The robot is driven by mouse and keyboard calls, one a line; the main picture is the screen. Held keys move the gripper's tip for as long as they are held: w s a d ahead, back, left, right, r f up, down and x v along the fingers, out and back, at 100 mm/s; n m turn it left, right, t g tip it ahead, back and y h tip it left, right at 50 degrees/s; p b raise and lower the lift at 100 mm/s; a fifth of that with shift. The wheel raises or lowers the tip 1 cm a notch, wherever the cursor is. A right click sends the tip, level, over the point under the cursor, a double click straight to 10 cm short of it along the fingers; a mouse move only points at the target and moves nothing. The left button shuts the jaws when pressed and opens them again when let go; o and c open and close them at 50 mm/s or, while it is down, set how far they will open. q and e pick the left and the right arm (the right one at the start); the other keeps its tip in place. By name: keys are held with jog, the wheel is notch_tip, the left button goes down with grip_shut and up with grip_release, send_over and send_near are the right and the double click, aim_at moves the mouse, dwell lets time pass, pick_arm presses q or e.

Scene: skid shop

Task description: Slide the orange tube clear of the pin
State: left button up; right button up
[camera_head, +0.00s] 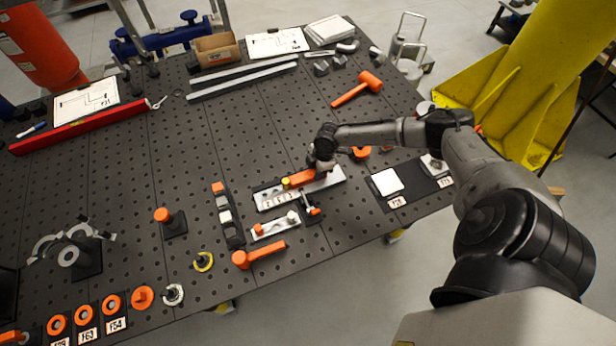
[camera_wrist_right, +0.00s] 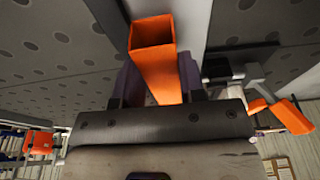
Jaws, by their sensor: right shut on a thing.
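The orange tube (camera_head: 301,178) lies along the light metal plate (camera_head: 330,181) near the middle right of the table. In the right wrist view the tube (camera_wrist_right: 158,68) is square, with its open end facing up the picture. My right gripper (camera_head: 318,168) is shut on the tube, with a dark finger on each side of it. A small yellow piece (camera_head: 286,184), perhaps the pin, shows at the tube's left end in the head view. I cannot tell whether the tube is around it or just beside it. My left gripper is not in view.
An orange-handled tool (camera_head: 258,254) and a dark block row (camera_head: 228,216) lie nearby. A white square (camera_head: 387,181) lies to the right. The table behind the plate is mostly clear.

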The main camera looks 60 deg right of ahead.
jog(key=shift+s+d, duration=0.1)
jog(key=shift+d, duration=0.1)
jog(key=shift+s+d, duration=0.2)
jog(key=shift+d, duration=0.1)
jog(key=shift+s+d, duration=0.2)
jog(key=shift+d, duration=0.05)
dwell(0.3)
jog(key=shift+s+d, duration=0.15)
jog(key=shift+d, duration=0.1)
jog(key=shift+s+d, duration=0.4)
jog(key=shift+d, duration=0.15)
dwell(0.3)
